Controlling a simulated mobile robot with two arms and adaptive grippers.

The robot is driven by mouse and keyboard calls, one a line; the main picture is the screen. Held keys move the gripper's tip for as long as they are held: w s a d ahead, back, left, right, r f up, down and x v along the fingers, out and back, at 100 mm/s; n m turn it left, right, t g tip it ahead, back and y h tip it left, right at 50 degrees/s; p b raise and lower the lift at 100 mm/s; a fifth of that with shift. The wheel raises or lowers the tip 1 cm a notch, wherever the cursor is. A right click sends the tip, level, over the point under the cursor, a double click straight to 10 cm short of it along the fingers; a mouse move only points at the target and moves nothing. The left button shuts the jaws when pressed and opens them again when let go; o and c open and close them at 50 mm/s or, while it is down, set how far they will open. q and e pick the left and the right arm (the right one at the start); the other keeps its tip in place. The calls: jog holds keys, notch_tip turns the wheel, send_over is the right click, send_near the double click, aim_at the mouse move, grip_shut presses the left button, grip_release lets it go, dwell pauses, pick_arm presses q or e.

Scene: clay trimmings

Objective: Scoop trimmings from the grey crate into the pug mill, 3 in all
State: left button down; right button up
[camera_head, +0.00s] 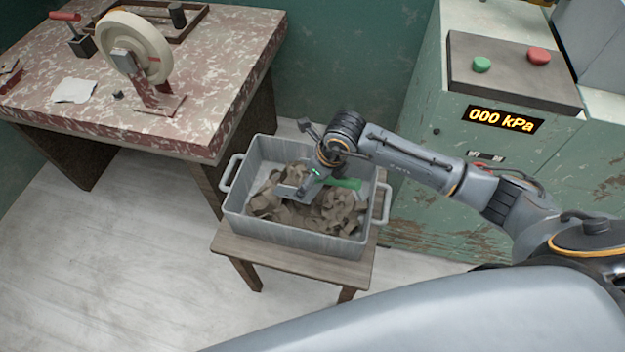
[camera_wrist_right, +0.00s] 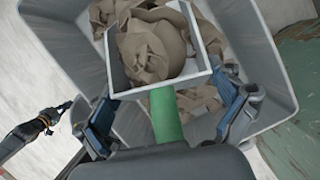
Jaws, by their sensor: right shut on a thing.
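My right gripper (camera_wrist_right: 168,112) is shut on the green handle (camera_wrist_right: 166,115) of a scoop. The scoop's pale pan (camera_wrist_right: 203,77) holds a heap of curled brown trimmings (camera_wrist_right: 155,50) in the right wrist view. More trimmings (camera_head: 335,210) lie in the crate around and below the pan. Whether the pan touches them is unclear. My left gripper is not seen in the head view.
The crate stands on a small wooden stand (camera_head: 285,263). A green machine, likely the pug mill (camera_head: 410,190), stands right with a 000 kPa display (camera_head: 499,119) and green and red buttons. A mottled red table (camera_head: 205,105) with a wheel device (camera_head: 140,50) is at left.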

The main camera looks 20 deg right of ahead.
jog(key=shift+r+t+y, duration=0.5)
jog(key=shift+r+t, duration=0.2)
jog(key=shift+r, duration=0.7)
jog(key=shift+r+t+y+b, duration=0.4)
jog(key=shift+r+b, duration=0.05)
jog(key=shift+r, duration=0.5)
jog(key=shift+r+t+y+b, duration=0.4)
jog(key=shift+r+t+b, duration=0.3)
jog(key=shift+r, duration=0.6)
jog(key=shift+r+b, duration=0.3)
jog(key=shift+s+d+r+t+y+b, duration=0.1)
jog(key=shift+d+r+t+y+b, duration=0.25)
jog(key=shift+r, duration=0.25)
jog(key=shift+f, duration=0.15)
